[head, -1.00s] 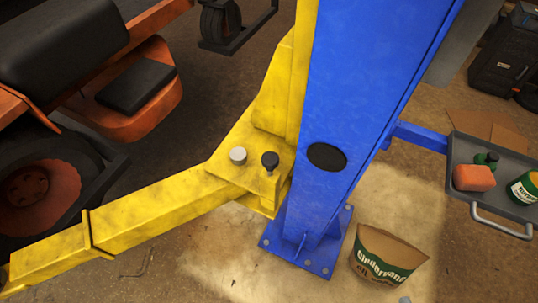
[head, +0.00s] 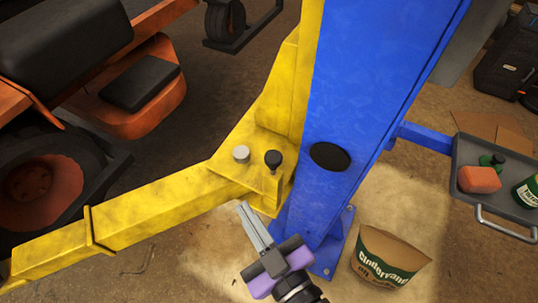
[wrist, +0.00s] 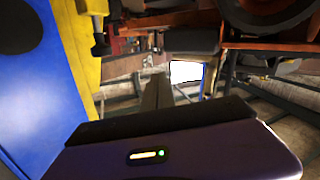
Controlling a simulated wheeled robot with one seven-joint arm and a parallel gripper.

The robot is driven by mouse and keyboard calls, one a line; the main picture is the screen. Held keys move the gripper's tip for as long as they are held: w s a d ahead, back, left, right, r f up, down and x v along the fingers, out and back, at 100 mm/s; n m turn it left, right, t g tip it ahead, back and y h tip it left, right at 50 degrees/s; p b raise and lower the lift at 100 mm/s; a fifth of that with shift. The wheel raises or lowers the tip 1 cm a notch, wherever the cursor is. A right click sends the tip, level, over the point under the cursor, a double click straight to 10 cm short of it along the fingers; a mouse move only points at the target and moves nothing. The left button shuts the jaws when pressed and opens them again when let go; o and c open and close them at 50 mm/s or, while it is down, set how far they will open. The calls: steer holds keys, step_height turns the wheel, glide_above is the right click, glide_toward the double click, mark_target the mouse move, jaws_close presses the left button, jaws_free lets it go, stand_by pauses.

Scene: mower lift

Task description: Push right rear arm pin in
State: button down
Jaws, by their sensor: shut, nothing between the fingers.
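The arm pin (head: 273,160) has a black knob and stands upright on the yellow bracket at the inner end of the yellow lift arm (head: 150,210). A grey round cap (head: 241,153) sits just left of it on the same bracket. My gripper (head: 243,206) is shut and empty, below the bracket in the head view and apart from the pin. Its fingers point up and slightly left. In the wrist view my shut fingers (wrist: 156,92) point toward the area under the mower. A small dark knob shows on the yellow part (wrist: 101,48) there; I cannot tell whether it is the pin.
The blue lift post (head: 365,90) stands right of the bracket, also on the left in the wrist view (wrist: 40,85). An orange mower (head: 125,90) is behind left. A bag (head: 388,257) stands by the post base. A grey tray (head: 500,203) holds several items at right.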

steer(key=w+a+r+m+h, duration=0.3)
steer(key=w+a+r+h, duration=0.25)
steer(key=w+a, duration=0.4)
steer(key=s+d+m+g+h, duration=0.2)
steer(key=s+d+m+h, duration=0.2)
steer(key=d+m+h, duration=0.5)
steer(key=shift+s+r+m+g+h, duration=0.25)
steer(key=shift+m+g+h, duration=0.25)
steer(key=shift+m, duration=0.5)
steer(key=shift+d, duration=0.15)
